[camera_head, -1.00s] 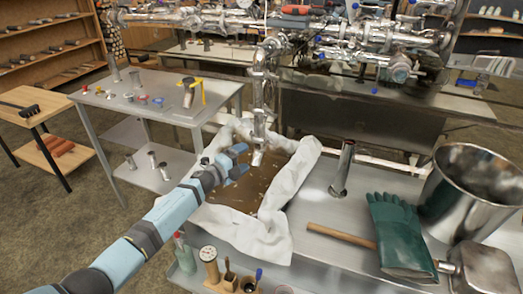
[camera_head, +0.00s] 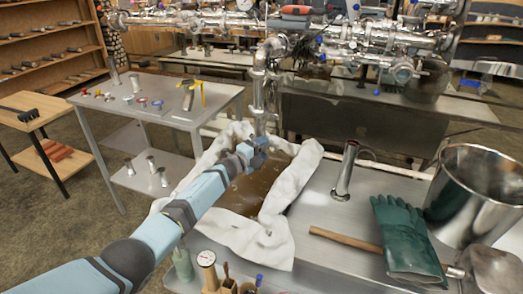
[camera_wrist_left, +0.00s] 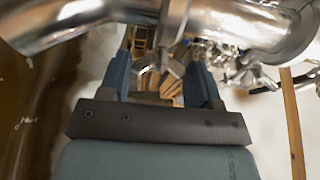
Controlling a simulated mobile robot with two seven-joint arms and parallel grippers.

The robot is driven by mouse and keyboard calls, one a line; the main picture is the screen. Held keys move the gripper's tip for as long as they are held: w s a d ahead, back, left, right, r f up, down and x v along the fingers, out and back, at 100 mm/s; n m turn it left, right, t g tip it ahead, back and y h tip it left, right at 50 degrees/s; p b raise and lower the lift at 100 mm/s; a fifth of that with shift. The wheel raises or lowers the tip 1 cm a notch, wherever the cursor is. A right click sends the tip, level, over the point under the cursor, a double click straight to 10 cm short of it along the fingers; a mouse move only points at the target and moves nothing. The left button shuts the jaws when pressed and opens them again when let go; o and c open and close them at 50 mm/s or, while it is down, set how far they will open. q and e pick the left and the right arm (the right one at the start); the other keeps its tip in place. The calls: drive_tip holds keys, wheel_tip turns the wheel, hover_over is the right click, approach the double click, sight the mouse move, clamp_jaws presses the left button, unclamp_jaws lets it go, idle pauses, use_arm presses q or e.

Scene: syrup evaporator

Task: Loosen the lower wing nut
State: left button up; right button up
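A shiny vertical metal pipe (camera_head: 259,92) comes down over the cloth-lined pan (camera_head: 292,187). My left gripper (camera_head: 258,149) is at the lower end of this pipe, above the brown liquid. In the left wrist view, the pipe (camera_wrist_left: 230,22) crosses just beyond the fingers. The two blue fingers of my left gripper (camera_wrist_left: 160,75) are apart. A small metal part, likely the lower wing nut (camera_wrist_left: 168,72), shows between them below the pipe; its wings are blurred and I cannot tell whether a finger touches it. In the head view the gripper hides it. My right gripper is out of view.
A steel pot (camera_head: 474,195), green gloves (camera_head: 407,240), a wood-handled tool (camera_head: 345,241) and an upright metal tube (camera_head: 346,171) stand or lie on the right bench. A grey table (camera_head: 165,106) with small parts is at the left.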

use_arm(q)
drive_tip(key=c, duration=0.4)
drive_tip(key=n, duration=0.6)
drive_tip(key=shift+f+t, duration=0.1)
drive_tip(key=shift+t, duration=0.2)
drive_tip(key=o, duration=0.9)
drive_tip(key=shift+a, duration=0.1)
drive_tip(key=p+v, duration=0.4)
drive_tip(key=v, duration=0.9)
drive_tip(key=shift+s+a+f, duration=0.15)
drive_tip(key=shift+s+a, duration=0.1)
drive_tip(key=shift+s, duration=0.05)
drive_tip(key=shift+c, duration=0.2)
